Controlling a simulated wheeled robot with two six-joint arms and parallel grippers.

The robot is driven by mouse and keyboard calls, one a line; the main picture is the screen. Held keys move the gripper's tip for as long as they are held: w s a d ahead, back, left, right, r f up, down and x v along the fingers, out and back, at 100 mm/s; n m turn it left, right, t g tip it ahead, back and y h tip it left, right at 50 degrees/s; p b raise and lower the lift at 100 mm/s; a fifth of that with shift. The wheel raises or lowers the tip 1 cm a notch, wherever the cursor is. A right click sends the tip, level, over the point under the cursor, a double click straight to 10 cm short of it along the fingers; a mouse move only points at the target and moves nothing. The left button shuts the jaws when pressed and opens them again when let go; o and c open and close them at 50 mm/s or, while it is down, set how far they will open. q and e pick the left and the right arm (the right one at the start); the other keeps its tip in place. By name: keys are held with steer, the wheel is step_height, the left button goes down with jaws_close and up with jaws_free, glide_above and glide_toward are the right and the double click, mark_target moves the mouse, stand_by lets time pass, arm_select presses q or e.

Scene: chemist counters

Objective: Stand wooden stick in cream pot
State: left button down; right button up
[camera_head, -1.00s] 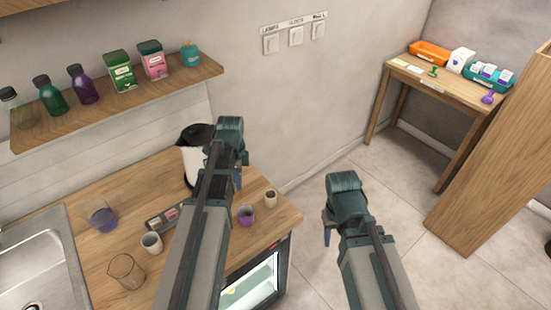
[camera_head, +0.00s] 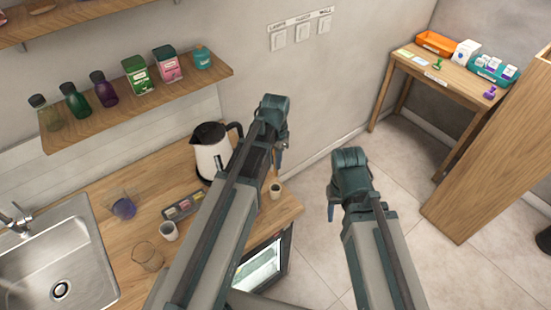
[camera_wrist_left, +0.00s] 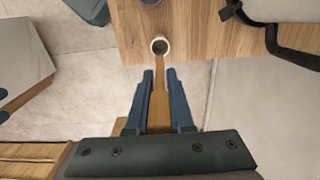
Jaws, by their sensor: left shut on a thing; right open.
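A small pale pot (camera_head: 276,190), likely the cream pot, stands upright near the counter's far right corner. In the left wrist view the pot (camera_wrist_left: 160,46) shows its round rim and a darker inside. My left gripper (camera_head: 278,163) is above and close to it, fingers down. It is shut on the brown wooden stick (camera_wrist_left: 160,100), whose far end overlaps the pot's near rim in the left wrist view. I cannot tell whether that end is inside or above the pot. My right gripper (camera_head: 331,212) is open and empty over the floor, right of the counter.
A white kettle (camera_head: 210,155) stands left of my left gripper. The side table (camera_head: 440,80) is far off.

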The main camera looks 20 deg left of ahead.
arm_select(q)
steer(key=shift+f+b, duration=5.25)
steer(key=shift+f, duration=0.1)
steer(key=c, duration=0.7)
jaws_free()
steer(key=shift+r, duration=0.1)
step_height(320, 180, up, 14)
steer(key=p, duration=1.4)
steer(key=shift+f, duration=0.2)
